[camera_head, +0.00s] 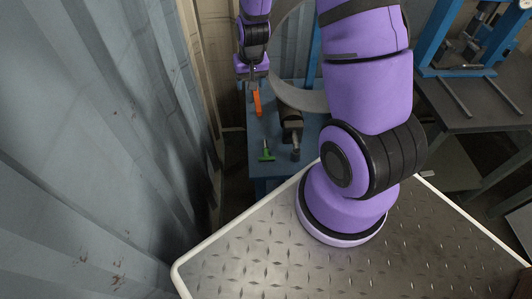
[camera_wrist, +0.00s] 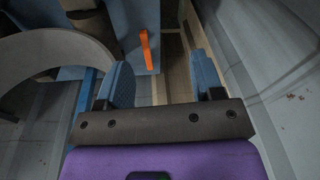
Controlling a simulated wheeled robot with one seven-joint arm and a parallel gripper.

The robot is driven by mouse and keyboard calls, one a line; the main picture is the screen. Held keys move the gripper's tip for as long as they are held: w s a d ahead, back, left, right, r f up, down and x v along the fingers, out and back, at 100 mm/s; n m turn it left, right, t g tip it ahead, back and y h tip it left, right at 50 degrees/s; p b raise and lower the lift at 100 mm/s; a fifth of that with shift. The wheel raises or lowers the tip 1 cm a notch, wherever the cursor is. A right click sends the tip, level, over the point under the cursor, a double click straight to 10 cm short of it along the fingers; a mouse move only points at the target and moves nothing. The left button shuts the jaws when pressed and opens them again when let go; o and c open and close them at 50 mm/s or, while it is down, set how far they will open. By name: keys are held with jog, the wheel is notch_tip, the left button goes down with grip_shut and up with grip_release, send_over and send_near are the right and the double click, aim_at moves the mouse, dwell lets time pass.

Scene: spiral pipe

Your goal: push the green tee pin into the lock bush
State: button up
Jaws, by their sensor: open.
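The green tee pin (camera_head: 266,152) is near the front left of the blue table in the head view. It is not seen in the wrist view. I cannot make out the lock bush for certain. A dark cylinder with a grey end piece (camera_head: 295,150) stands just right of the pin, apart from it. My gripper (camera_head: 254,85) is over the far left part of the table, well behind the pin. In the wrist view my gripper (camera_wrist: 161,76) has its two blue fingers wide apart with nothing between them.
An orange bar (camera_head: 258,104) lies on the blue table (camera_head: 256,173) near my gripper and also shows in the wrist view (camera_wrist: 146,50). A large grey ring (camera_head: 310,101) stands right of it. A corrugated wall (camera_head: 110,120) is at left. Another bench (camera_head: 495,103) is at right.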

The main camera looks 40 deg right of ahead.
notch_tip(320, 180, down, 11)
jog(key=s+d+m, duration=0.1)
jog(key=s+d, duration=0.1)
jog(key=m+g, duration=0.1)
jog(key=g, duration=0.1)
send_over(266, 151)
jog(key=shift+s+d+f, duration=0.1)
jog(key=shift+s+f, duration=0.05)
jog(key=shift+f, duration=2.55)
jog(key=shift+s+d+f, duration=0.1)
jog(key=shift+f, duration=2.65)
jog(key=shift+s+f, duration=0.15)
jog(key=shift+f, duration=2.55)
jog(key=shift+w+a+f, duration=0.1)
jog(key=shift+w+f, duration=0.1)
jog(key=shift+f, duration=1.1)
jog(key=shift+w+a+f, duration=0.1)
jog(key=shift+w+f, duration=0.05)
jog(key=shift+f, duration=1.1)
jog(key=c, duration=1)
